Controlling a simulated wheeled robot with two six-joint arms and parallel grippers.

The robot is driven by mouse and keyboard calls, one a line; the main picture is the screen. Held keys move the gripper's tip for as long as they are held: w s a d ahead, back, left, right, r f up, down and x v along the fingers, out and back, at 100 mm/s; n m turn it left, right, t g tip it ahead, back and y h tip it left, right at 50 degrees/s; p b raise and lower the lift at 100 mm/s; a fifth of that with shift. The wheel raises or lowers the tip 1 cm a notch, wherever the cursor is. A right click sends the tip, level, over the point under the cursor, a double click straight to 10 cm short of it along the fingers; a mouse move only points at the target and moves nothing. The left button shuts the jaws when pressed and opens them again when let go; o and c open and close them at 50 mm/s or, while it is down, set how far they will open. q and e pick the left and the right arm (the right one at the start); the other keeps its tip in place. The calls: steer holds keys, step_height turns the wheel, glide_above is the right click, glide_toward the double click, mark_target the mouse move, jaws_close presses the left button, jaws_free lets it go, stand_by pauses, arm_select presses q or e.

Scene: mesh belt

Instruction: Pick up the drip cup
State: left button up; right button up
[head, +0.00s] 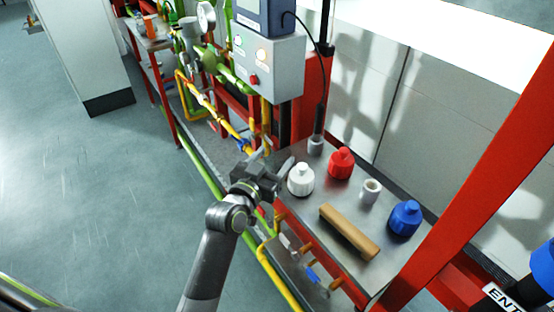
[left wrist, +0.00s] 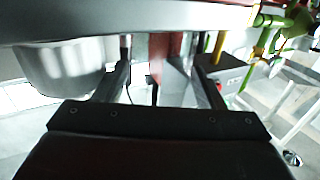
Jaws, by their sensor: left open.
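A small pale grey open-topped cup (head: 371,190), which looks like the drip cup, stands upright on the metal bench top between the red and blue bottles. My left gripper (head: 275,160) is open at the bench's left edge, beside the white bottle (head: 301,180) and apart from the small cup. Its two spread fingers also show in the left wrist view (left wrist: 162,72), with nothing held between them. A large pale rounded object (left wrist: 65,70) is close at the left there; I cannot tell which it is. My right gripper is not in view.
The metal bench top (head: 318,252) also holds a red bottle (head: 341,163), a blue bottle (head: 404,218), a brown bar (head: 349,232) and a grey holder (head: 315,146). A grey control box (head: 268,62) and a red post (head: 470,165) flank it.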

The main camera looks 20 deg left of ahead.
arm_select(q)
steer(key=shift+w+d+f+p, duration=0.1)
steer(key=shift+w+d+p, duration=0.05)
steer(key=shift+w, duration=0.5)
steer(key=shift+w+d+p, duration=0.1)
steer(key=shift+w+p, duration=0.05)
steer(key=shift+w, duration=0.5)
steer(key=c, duration=0.6)
